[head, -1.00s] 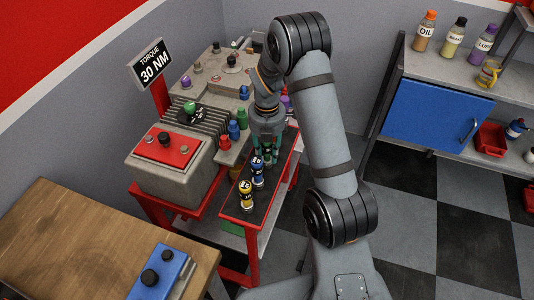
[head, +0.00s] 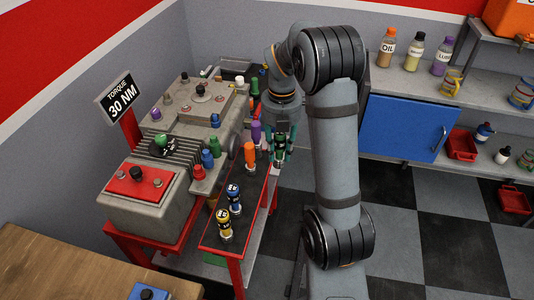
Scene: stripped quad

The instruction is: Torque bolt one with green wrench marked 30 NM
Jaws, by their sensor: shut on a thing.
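My gripper (head: 281,156) is shut on a dark green tool, the green wrench (head: 281,141), whose silver lower end shows below the fingers. Its marking cannot be read. It is near the right edge of the red-framed tool stand (head: 247,228), right of the orange wrench. The engine block (head: 150,211) stands left of the stand, with several bolts and coloured caps on top. Which one is bolt one cannot be told. A sign (head: 122,99) behind it reads TORQUE 30 NM.
Blue (head: 234,196), yellow (head: 224,226), orange (head: 250,155) and purple (head: 256,133) wrenches stand upright on the tool stand. A wooden bench (head: 50,275) is at lower left. Shelves with bottles and a blue cabinet door (head: 402,128) are on the right. Checkered floor is open at lower right.

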